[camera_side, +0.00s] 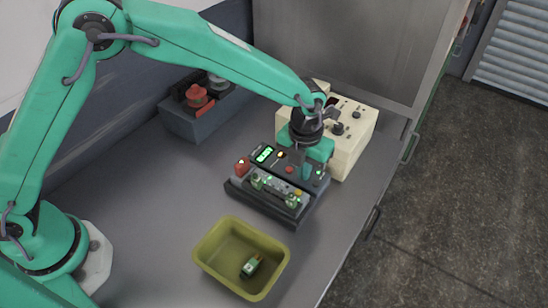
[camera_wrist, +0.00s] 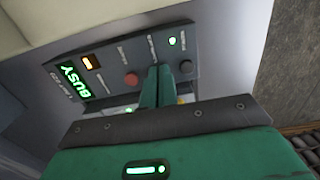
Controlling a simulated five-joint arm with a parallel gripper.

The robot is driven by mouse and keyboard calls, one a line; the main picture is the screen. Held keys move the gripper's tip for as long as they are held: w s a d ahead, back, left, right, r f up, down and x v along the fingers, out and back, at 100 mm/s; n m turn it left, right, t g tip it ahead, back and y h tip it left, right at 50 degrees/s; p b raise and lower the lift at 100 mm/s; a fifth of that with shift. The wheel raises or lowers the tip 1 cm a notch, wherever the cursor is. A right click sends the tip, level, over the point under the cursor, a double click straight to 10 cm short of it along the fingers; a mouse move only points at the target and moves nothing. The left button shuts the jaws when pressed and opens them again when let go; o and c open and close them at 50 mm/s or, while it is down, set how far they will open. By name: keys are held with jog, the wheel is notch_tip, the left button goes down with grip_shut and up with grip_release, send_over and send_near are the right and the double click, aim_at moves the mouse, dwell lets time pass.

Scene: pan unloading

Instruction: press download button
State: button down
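The dark control device (camera_side: 235,187) stands on the grey bench, with a lit green display (camera_side: 264,153). In the wrist view its panel (camera_wrist: 110,60) shows a display reading BUSY (camera_wrist: 76,81), an orange light (camera_wrist: 87,62), a green light (camera_wrist: 172,41), a red round button (camera_wrist: 131,79) and a dark round button (camera_wrist: 186,66). The small labels are too blurred to read, so I cannot tell which is download. My gripper (camera_wrist: 159,70) has its fingers together and empty, over the panel between the two buttons. Contact with a button cannot be seen.
A cream box with black knobs (camera_side: 357,142) stands close behind my gripper. A dark box with a red knob (camera_side: 197,95) is at the back left. An olive bin (camera_side: 215,232) in front holds a small green-and-white piece (camera_side: 251,266). The bench to the left is clear.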

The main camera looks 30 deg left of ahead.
notch_tip(320, 180, up, 14)
jog(key=shift+s, duration=0.25)
dwell(0.5)
jog(key=shift+a, duration=0.1)
dwell(0.5)
jog(key=s+a+r+n+t, duration=0.1)
jog(key=s+a+r+n, duration=0.35)
jog(key=a+n, duration=0.45)
jog(key=s+a+r+n+t, duration=0.1)
jog(key=s+a+r+n, duration=0.35)
jog(key=a+n, duration=0.45)
jog(key=s+a+f+n+t, duration=0.2)
jog(key=s+a+n, duration=0.8)
jog(key=n, duration=0.8)
jog(key=shift+s+a+t, duration=0.15)
jog(key=shift+s+t, duration=0.35)
jog(key=shift+s, duration=0.9)
